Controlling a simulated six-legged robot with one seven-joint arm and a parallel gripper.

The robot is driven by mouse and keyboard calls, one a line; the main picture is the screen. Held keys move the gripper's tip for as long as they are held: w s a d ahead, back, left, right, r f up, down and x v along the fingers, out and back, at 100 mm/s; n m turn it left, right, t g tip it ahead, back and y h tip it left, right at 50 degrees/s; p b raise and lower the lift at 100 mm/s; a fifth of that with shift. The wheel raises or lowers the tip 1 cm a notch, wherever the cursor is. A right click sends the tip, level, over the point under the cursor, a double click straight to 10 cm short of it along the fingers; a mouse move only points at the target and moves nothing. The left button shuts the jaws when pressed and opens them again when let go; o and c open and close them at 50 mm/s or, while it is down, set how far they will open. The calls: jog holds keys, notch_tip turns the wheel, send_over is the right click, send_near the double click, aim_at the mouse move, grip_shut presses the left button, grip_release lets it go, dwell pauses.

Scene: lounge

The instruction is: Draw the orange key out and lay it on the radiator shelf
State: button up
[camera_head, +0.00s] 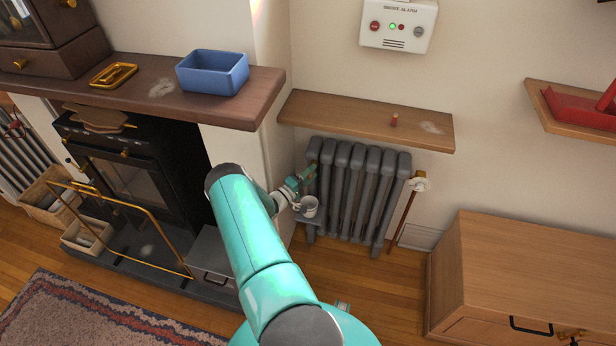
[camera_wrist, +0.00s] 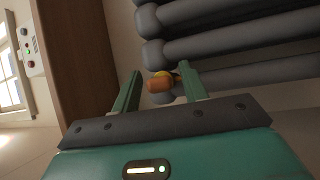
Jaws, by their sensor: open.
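The orange key (camera_wrist: 158,84) shows in the wrist view beside the end of the dark grey radiator (camera_head: 352,195), with a bit of yellow behind it. My gripper (camera_wrist: 160,74) is open, with one finger on each side of the key as seen from the wrist; I cannot tell whether either finger touches it. In the head view my gripper (camera_head: 309,172) is at the radiator's upper left side, below the shelf, and the key cannot be made out there. The wooden radiator shelf (camera_head: 340,110) is above the radiator.
A small red cylinder (camera_head: 394,120) and a pale patch are on the shelf's right part. A white mug (camera_head: 307,206) stands on a small grey ledge just below my gripper. The mantel (camera_head: 140,88) with a blue bin (camera_head: 212,72) is to the left. The shelf's left half is bare.

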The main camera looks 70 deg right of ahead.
grip_shut()
jog(key=shift+s+a, duration=0.2)
jog(key=shift+a, duration=1.3)
jog(key=shift+s+a, duration=0.2)
jog(key=shift+a, duration=0.75)
jog(key=shift+s+a, duration=0.15)
jog(key=shift+a, duration=0.8)
jog(key=shift+w+a, duration=0.1)
